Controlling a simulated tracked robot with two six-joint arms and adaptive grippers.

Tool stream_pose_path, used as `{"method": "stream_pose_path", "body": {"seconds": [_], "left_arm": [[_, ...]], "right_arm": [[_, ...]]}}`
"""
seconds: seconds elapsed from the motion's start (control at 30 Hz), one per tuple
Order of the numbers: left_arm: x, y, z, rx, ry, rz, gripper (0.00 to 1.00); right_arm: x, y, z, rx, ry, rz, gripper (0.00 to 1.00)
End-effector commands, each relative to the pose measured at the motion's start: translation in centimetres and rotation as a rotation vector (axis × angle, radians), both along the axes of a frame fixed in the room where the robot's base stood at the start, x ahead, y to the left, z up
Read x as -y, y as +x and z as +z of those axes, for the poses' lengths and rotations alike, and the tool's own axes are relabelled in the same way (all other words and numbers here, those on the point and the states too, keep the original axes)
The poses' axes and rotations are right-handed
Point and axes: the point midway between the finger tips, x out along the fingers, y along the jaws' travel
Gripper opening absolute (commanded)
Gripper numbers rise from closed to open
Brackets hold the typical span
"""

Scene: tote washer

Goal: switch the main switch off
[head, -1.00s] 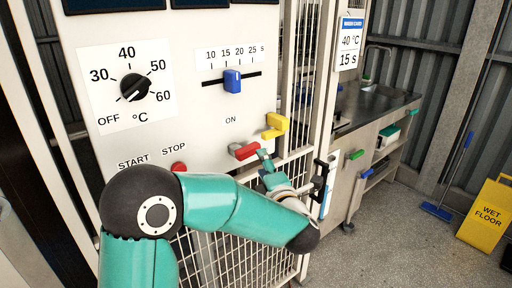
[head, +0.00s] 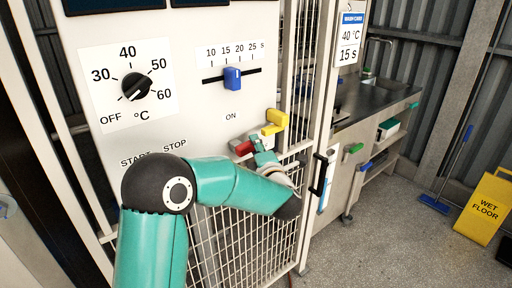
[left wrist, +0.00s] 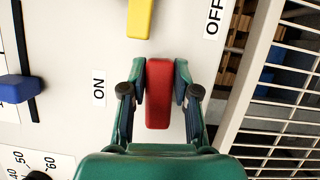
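The main switch is a red handle (left wrist: 159,92) on the white panel, between an ON label (left wrist: 98,87) and an OFF label (left wrist: 214,18) in the left wrist view. In the head view the red handle (head: 242,148) is partly hidden by my left gripper (head: 263,152). My left gripper (left wrist: 160,88) has one finger on each side of the handle, and both pads appear to touch it. The handle points toward the camera's lower side in the wrist view. My right gripper is not in view.
A yellow handle (head: 275,121) sits just above the red one. A blue slider (head: 232,78) and a black temperature knob (head: 135,87) are higher on the panel. A wire-mesh door (head: 235,240) with a black pull (head: 318,175) lies below and right.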

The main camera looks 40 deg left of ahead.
Motion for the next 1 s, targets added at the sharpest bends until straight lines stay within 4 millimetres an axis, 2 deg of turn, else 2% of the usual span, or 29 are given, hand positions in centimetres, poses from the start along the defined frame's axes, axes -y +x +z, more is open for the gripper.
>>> {"method": "stream_pose_path", "body": {"seconds": [0.03,0.13,0.5,0.73,0.77,0.9,1.0], "left_arm": [[0.00,-0.01,-0.07,-0.001,-0.002,0.000,0.16],[0.01,-0.01,-0.10,-0.002,-0.003,0.000,0.00],[0.04,0.00,-0.70,-0.125,0.014,-0.001,0.00],[0.06,0.00,-0.80,-0.129,0.014,-0.001,0.00],[0.06,-0.01,-0.82,-0.129,0.014,-0.001,0.34],[0.05,0.00,-0.75,-0.128,0.015,-0.001,0.54],[0.04,0.00,-0.68,-0.125,0.015,0.000,0.54]], "right_arm": [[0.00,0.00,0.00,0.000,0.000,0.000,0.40],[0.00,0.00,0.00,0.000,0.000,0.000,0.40],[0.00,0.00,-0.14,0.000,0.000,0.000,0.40],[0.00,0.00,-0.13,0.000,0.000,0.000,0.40],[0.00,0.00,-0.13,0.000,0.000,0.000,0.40],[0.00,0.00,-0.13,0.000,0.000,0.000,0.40],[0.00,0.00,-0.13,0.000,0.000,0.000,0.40]]}}
